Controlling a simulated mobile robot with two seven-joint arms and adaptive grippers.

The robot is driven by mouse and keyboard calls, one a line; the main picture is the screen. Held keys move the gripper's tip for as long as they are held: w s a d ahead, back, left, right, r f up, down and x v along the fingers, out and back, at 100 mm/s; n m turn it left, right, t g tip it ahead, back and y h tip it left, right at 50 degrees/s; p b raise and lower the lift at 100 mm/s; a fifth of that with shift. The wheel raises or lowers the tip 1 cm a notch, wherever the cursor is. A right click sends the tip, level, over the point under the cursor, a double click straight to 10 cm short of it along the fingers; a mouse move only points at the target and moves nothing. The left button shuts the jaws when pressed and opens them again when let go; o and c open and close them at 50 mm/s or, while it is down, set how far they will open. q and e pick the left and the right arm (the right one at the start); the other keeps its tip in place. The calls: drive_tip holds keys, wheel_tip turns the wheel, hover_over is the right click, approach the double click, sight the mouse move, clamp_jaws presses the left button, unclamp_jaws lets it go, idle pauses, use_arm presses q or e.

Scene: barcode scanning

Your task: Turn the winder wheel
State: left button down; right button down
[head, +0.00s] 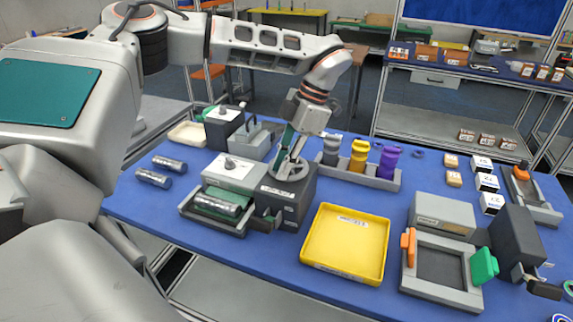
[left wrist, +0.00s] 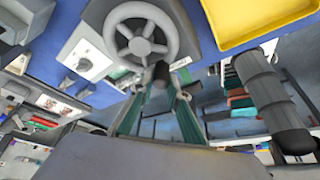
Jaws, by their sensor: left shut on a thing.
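The winder wheel (head: 290,170) is a grey spoked wheel on top of a dark grey box (head: 292,205) near the middle of the table. In the left wrist view the wheel (left wrist: 141,34) shows from close up, with a dark handle knob (left wrist: 160,72) at its rim. My left gripper (head: 292,160) reaches down onto the wheel from above. In the left wrist view its fingers (left wrist: 160,88) are at the knob, shut on it; the exact contact is partly hidden. My right gripper is not in view.
A yellow tray (head: 343,258) stands just right of the winder box. A grey tray with a metal cylinder (head: 213,204) is on its left. A holder with grey, yellow and purple bottles (head: 388,163) stands behind. Two loose cylinders (head: 154,178) lie at the left.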

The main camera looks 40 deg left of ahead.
sight(298, 173)
use_arm(q)
drive_tip(key=shift+a+m, duration=0.2)
drive_tip(key=shift+m, duration=0.3)
drive_tip(key=c, duration=2)
unclamp_jaws()
drive_tip(key=shift+o, duration=0.2)
drive_tip(key=shift+r, duration=0.1)
drive_tip(key=v, duration=1.1)
drive_tip(key=shift+d+r, duration=0.25)
drive_tip(key=shift+r, duration=0.15)
drive_tip(key=shift+s+f, duration=0.1)
drive_tip(key=shift+s, duration=0.1)
